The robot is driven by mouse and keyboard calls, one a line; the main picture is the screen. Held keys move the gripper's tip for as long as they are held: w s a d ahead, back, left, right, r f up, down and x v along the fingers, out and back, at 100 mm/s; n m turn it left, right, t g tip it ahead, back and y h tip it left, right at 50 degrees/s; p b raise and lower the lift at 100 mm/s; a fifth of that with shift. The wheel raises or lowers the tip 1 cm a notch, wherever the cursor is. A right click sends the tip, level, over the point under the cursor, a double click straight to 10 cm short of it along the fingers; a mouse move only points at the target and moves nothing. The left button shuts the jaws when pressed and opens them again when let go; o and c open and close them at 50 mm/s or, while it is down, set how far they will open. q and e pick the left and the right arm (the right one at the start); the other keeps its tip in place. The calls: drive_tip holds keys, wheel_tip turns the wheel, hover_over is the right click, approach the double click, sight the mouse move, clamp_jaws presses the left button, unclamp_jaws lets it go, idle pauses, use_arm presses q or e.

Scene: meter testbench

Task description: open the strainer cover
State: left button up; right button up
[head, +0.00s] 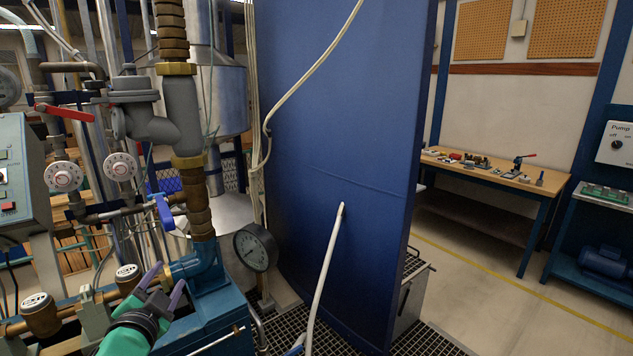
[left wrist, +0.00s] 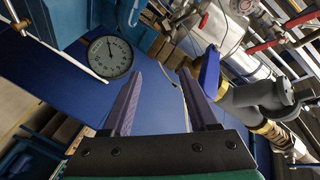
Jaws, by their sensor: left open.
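The grey strainer body (head: 180,115) is on the vertical brass-coloured pipe at upper left in the head view. Its side branch rises to a round flanged cover (head: 133,85) on the left, which looks seated. In the left wrist view, a grey fitting that seems to be the strainer (left wrist: 262,97) lies right of the fingers. My left gripper (head: 165,284) is low at lower left, well below the strainer, in front of the blue pipe base. Its two purple fingers (left wrist: 161,80) are apart with nothing between them. My right gripper is in neither view.
A blue valve handle (head: 164,212) and a pressure gauge (head: 255,247) are near my left gripper. White dials (head: 63,177), a red lever (head: 66,113) and pipes crowd the left. A tall blue panel (head: 345,130) stands in the middle. Open floor (head: 480,285) lies right.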

use_arm(q)
drive_tip(key=s+d+f+n+g+h, duration=0.3)
drive_tip(key=s+f+g, duration=0.4)
drive_tip(key=s+f, duration=0.55)
drive_tip(key=s+d+f+n+g, duration=0.35)
drive_tip(key=s+f+g, duration=0.25)
drive_tip(key=s+f, duration=0.65)
wheel_tip(320, 180, down, 24)
drive_tip(key=s+g, duration=0.1)
drive_tip(key=s+a+f+g, duration=0.1)
drive_tip(key=s+a+f, duration=0.1)
drive_tip(key=s+f, duration=1.1)
drive_tip(key=s, duration=0.3)
drive_tip(key=shift+s+a+f+m, duration=0.15)
drive_tip(key=shift+a+f+m, duration=0.1)
drive_tip(key=shift+m, duration=0.1)
